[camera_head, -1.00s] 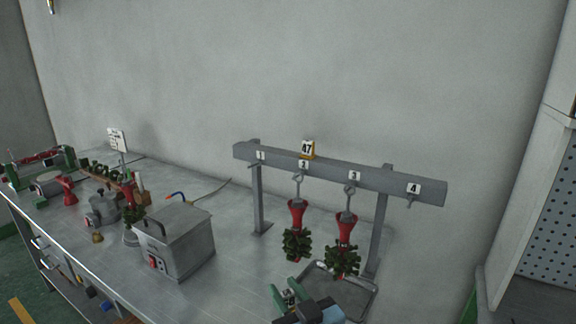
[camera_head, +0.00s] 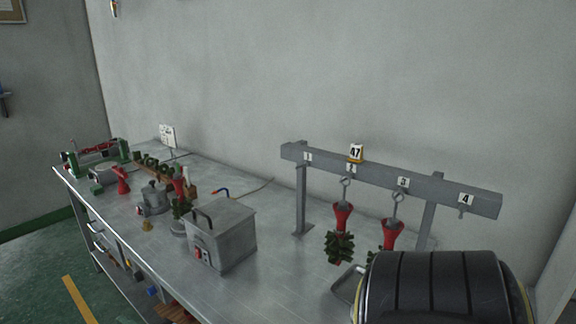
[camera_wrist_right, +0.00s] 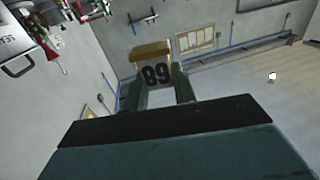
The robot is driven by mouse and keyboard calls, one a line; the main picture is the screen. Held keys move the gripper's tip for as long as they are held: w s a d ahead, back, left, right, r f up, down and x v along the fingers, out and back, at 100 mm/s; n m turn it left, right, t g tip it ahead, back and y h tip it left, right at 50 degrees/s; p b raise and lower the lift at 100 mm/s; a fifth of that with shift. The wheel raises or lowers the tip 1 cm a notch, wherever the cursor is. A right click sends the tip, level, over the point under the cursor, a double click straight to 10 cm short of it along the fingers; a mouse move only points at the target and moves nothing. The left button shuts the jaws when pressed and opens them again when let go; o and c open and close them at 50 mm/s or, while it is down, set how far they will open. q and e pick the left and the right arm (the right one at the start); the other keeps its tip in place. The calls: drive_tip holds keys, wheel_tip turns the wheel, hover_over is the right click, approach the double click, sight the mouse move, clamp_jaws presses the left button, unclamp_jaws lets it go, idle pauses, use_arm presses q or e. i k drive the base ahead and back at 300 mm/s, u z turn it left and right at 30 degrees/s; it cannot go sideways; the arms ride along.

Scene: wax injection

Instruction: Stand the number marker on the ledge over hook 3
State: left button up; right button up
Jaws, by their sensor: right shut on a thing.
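A number marker (camera_wrist_right: 156,72) with black digits on a pale plate and a yellow base is between the fingers of my right gripper (camera_wrist_right: 160,92). In the right wrist view its base is at the top and the digits look like 89. The grey rail (camera_head: 440,188) carries number plates; plate 3 (camera_head: 403,183) is right of centre. The ledge over hook 3 looks bare. A red piece with dark green clusters (camera_head: 393,232) hangs from hook 3, its lower part hidden by my dark arm link. The right gripper is outside the head view. My left gripper is in neither view.
Another marker, 47 (camera_head: 356,153), stands on the rail over hook 2. A second red piece (camera_head: 342,217) hangs from hook 2. A grey tray (camera_head: 345,285) lies below, partly hidden by my arm. A grey box (camera_head: 222,238) stands on the bench, left of the rail.

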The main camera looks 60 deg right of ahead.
sight(408, 174)
drive_tip(key=i, duration=1.4)
drive_tip(key=z, duration=2.7)
